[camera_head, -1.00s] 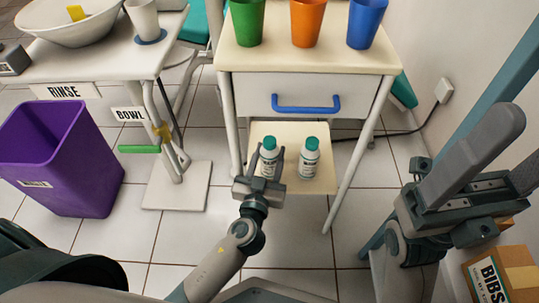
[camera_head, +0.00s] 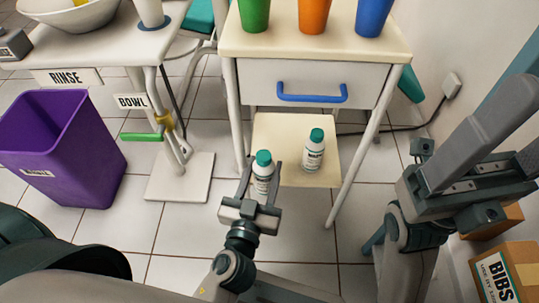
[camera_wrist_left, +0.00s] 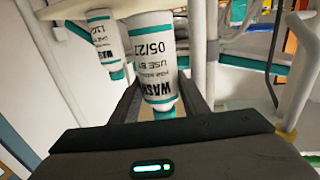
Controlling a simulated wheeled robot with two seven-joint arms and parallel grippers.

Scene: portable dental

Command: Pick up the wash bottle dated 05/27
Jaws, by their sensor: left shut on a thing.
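My left gripper (camera_head: 263,178) is shut on a white wash bottle (camera_head: 262,181) with a teal cap. The bottle is upright in front of the lower shelf. In the left wrist view this bottle (camera_wrist_left: 155,60) is between the fingers, and its label reads "WASH", "USE BY" and "05/2" with a last digit that looks like 7. A second, similar bottle (camera_head: 313,152) stands on the shelf to the right; in the left wrist view it (camera_wrist_left: 106,42) is at the left, its date hard to read. My right gripper (camera_head: 516,128) looks open and empty at the right.
The cream lower shelf (camera_head: 265,128) is under a drawer with a blue handle (camera_head: 312,97). Green, orange and blue cups stand on the cart top (camera_head: 340,46). A purple bin (camera_head: 60,150) is at the left, a BIBS box (camera_head: 520,260) at the lower right.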

